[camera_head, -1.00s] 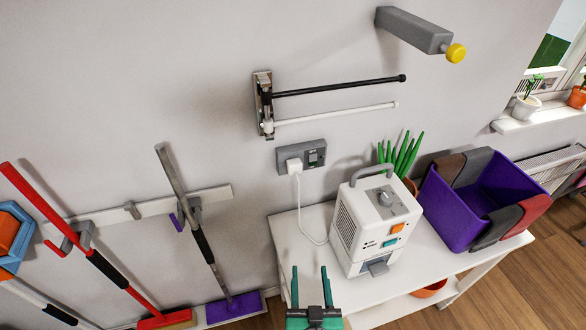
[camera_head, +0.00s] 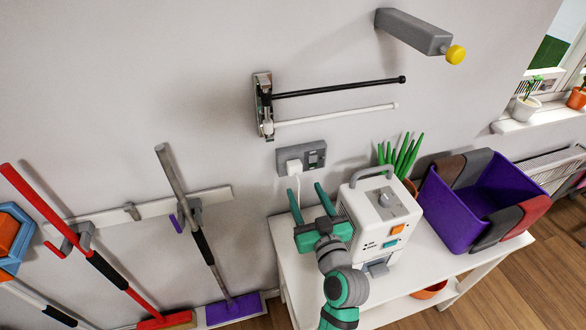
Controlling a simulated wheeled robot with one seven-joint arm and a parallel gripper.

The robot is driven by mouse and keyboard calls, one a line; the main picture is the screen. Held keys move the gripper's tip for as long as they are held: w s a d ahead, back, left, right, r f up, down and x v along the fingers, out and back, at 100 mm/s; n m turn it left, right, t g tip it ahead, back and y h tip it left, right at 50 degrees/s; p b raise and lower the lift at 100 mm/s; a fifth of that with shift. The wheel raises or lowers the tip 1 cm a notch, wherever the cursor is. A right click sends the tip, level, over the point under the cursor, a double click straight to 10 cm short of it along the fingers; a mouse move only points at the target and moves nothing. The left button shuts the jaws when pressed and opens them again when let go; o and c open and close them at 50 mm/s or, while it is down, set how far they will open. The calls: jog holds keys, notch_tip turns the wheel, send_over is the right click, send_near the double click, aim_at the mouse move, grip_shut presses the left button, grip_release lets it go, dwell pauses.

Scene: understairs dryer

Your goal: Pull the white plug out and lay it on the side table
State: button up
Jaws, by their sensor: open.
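The white plug (camera_head: 294,166) sits in the left part of the grey wall socket (camera_head: 314,154), above the side table. Its white cord hangs down from it and is partly hidden behind my gripper. My gripper (camera_head: 306,193), green, is open and empty. In the picture its two fingertips lie just below the plug, one on each side of the cord; I cannot tell how far they are from the wall. The white side table (camera_head: 430,265) stands against the wall, with a white dryer unit (camera_head: 384,215) on it, beside my gripper.
A purple bin (camera_head: 452,208) with cloths over its rim and a green plant (camera_head: 403,155) stand on the table. Two rails (camera_head: 335,85) stick out above the socket. Brooms hang at left. The table's front right is clear.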

aim_at(296, 171)
jog(key=shift+x, duration=4.5)
grip_shut()
jog(key=shift+v, duration=3)
jog(key=shift+s+d, duration=0.1)
jog(key=shift+s, duration=0.05)
jog(key=a+v, duration=0.1)
jog(key=v, duration=1)
jog(key=shift+s+d, duration=0.15)
jog(key=shift+s, duration=0.3)
